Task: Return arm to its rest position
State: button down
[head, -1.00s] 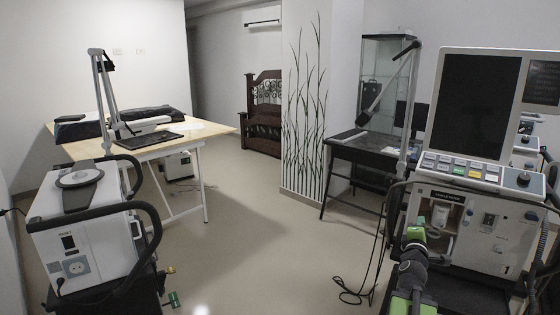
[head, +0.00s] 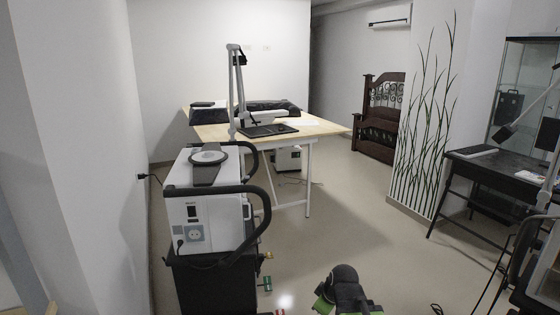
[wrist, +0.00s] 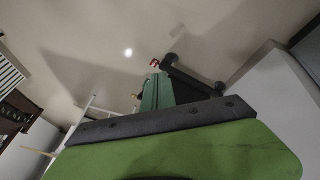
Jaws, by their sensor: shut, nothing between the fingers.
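My arm (head: 345,290), black and green, shows at the bottom centre of the head view, low over the floor. It looks folded close to my body, and its far end is cut off or hidden. In the wrist view my gripper (wrist: 165,122) fills the lower part as a broad green finger with a dark pad along its edge. It is shut, with nothing held. A teal-green piece (wrist: 157,92) shows just beyond the dark pad; I cannot tell what it belongs to.
A white ventilator (head: 205,215) stands on a black cart (head: 215,285) left of my arm. A wooden-topped table (head: 318,127) is behind it. Open floor (head: 360,225) lies between.

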jog(key=s+d+f+m+g+h, duration=0.1)
jog(key=s+d+f+m+g, duration=0.15)
jog(key=s+m+g, duration=0.5)
notch_tip(320, 180, up, 23)
jog(key=s+m+t+p, duration=0.2)
jog(key=p, duration=2)
jog(key=shift+s+d+m+t+p, duration=0.15)
jog(key=shift+d+m+t+p, duration=0.15)
jog(key=shift+d+m+t, duration=0.1)
jog(key=shift+f, duration=0.1)
